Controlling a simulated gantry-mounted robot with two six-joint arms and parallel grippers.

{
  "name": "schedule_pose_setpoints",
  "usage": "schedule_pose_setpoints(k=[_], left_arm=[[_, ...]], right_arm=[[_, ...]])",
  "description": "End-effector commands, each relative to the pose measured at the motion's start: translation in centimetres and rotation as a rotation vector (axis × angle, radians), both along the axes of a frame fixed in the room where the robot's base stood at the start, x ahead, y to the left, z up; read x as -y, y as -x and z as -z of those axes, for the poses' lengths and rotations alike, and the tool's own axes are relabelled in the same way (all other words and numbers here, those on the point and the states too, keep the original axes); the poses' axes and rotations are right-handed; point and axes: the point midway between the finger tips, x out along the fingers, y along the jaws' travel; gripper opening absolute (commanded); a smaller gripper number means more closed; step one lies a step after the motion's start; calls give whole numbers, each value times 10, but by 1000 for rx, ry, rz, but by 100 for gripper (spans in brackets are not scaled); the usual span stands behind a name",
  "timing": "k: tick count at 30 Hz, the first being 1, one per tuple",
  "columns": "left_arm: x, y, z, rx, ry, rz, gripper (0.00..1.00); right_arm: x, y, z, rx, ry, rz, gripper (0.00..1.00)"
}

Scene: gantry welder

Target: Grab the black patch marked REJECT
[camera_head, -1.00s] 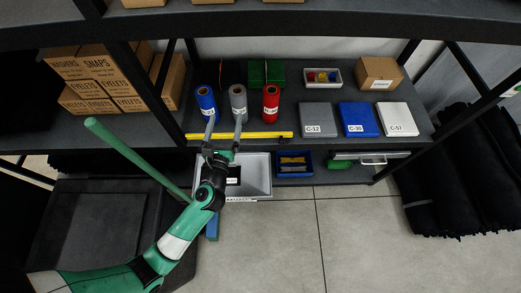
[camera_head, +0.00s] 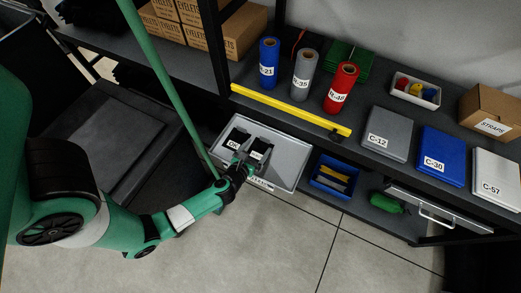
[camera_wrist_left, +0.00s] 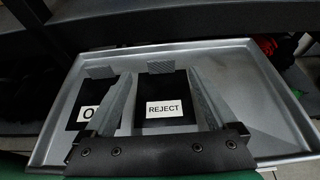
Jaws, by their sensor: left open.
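The black patch marked REJECT (camera_wrist_left: 164,91) lies in a light grey tray (camera_wrist_left: 253,62); in the head view the patch (camera_head: 261,144) is partly covered by my gripper. My left gripper (camera_wrist_left: 161,76) is open, with its fingers on either side of the REJECT patch in the wrist view; whether they touch it I cannot tell. In the head view the gripper (camera_head: 251,156) is over the tray. A second black patch (camera_wrist_left: 90,98), its label starting with O, lies left of it, partly hidden by the left finger. My right gripper is not in view.
A yellow bar (camera_head: 290,109) lies along the shelf edge above the tray. A blue bin (camera_head: 334,176) stands right of the tray. A green pole (camera_head: 165,80) slants down to the tray's left side.

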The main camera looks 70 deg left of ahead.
Motion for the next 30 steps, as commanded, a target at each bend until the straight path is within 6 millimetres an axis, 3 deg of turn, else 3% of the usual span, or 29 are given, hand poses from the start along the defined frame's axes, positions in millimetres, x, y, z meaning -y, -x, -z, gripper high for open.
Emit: schedule_pose_setpoints(k=[10, 18, 25, 30], left_arm=[[-17, -17, 11, 2, 0, -2, 91], [-43, -46, 25, 2, 0, 1, 91], [-44, -47, 24, -1, -1, 3, 91], [-44, -47, 24, 0, 0, 1, 62]], right_arm=[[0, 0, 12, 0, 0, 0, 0], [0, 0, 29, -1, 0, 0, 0], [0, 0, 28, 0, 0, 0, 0], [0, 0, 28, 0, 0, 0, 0]])
